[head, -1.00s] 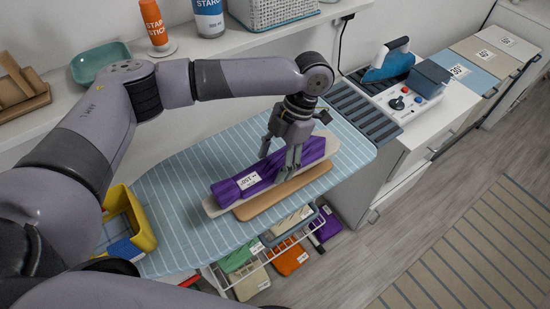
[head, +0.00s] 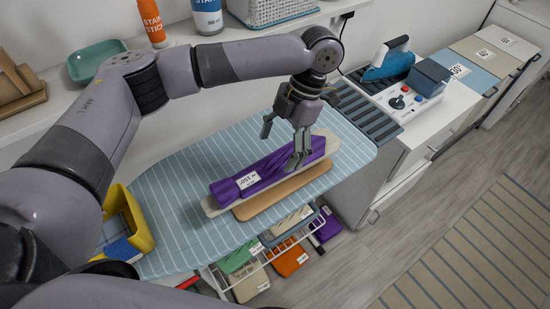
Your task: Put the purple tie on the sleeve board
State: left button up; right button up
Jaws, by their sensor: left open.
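The purple tie (head: 270,172), rolled or folded long with a white tag, lies along the pale sleeve board (head: 213,207) in the head view. The sleeve board stands on the blue striped ironing board (head: 170,195), above a tan wooden base (head: 285,193). My left gripper (head: 284,148) is open, pointing down above the right half of the tie. One finger is in front of the tie; I cannot tell whether it touches. My right gripper is not in view.
A yellow bin (head: 143,232) stands at the ironing board's left end. A wire rack with folded cloths, one orange (head: 289,262), is below the front edge. A blue iron (head: 388,62) and control box (head: 402,97) stand on the right cabinet. A shelf runs behind.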

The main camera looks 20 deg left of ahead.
pick_arm(q)
jog(key=v, duration=0.8)
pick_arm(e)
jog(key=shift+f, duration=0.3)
pick_arm(q)
jog(key=shift+r, duration=0.1)
